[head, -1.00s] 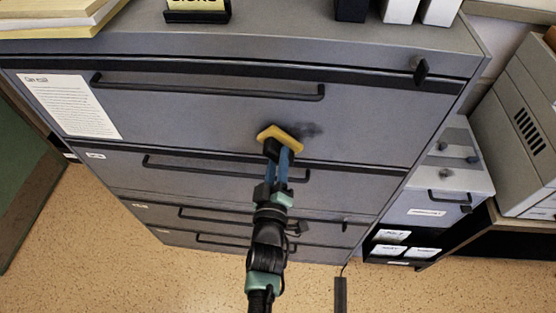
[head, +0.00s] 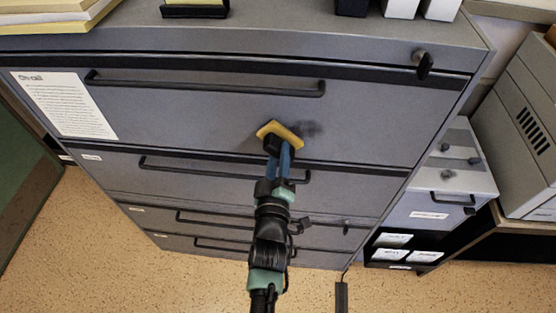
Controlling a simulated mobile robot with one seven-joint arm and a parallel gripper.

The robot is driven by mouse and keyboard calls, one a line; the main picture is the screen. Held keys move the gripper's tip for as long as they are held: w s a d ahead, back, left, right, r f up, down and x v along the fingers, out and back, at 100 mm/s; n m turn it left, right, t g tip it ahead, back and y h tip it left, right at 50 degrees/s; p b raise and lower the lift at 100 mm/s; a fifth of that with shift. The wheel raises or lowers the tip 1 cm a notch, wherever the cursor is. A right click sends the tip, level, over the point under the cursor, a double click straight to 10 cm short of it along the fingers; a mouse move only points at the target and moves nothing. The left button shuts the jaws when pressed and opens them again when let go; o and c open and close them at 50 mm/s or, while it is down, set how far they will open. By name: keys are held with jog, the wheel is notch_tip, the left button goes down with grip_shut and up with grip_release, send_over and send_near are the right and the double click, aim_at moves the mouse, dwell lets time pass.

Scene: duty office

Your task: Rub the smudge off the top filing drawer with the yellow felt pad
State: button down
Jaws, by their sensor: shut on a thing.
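The top filing drawer (head: 200,118) is the wide grey front at the top of the cabinet, with a long black handle (head: 205,88). The dark smudge (head: 310,129) shows on its right half, just right of the yellow felt pad (head: 283,129). The pad lies at the drawer front, tilted, at the left edge of the smudge; it may cover part of it. I cannot tell for sure that it touches the metal. My gripper (head: 277,150) is shut on the dark block behind the pad, below the drawer handle.
A printed sheet (head: 64,104) is on the drawer's left. A key (head: 425,62) sticks out at the upper right. Lower drawers with handles (head: 225,171) lie beneath my gripper. A smaller cabinet (head: 450,190) and a beige machine (head: 525,120) stand at right.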

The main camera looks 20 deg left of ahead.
jog(key=shift+w+d+f+b, duration=0.1)
jog(key=shift+d+b, duration=0.15)
jog(key=shift+b, duration=0.1)
jog(key=d+b, duration=0.1)
jog(key=b, duration=0.2)
jog(key=shift+w+d, duration=0.1)
jog(key=shift+w, duration=0.05)
jog(key=shift+w+d+b, duration=0.1)
jog(key=shift+d+b, duration=0.15)
jog(key=shift+b, duration=0.85)
jog(key=b, duration=0.3)
jog(key=shift+d+f, duration=0.1)
jog(key=shift+d, duration=0.3)
jog(key=shift+d+b, duration=0.15)
jog(key=shift+b, duration=0.5)
jog(key=shift+r, duration=0.2)
jog(key=w+d+b, duration=0.2)
jog(key=d+b, duration=0.4)
jog(key=b, duration=0.2)
jog(key=shift+w+d, duration=0.15)
jog(key=shift+d, duration=0.2)
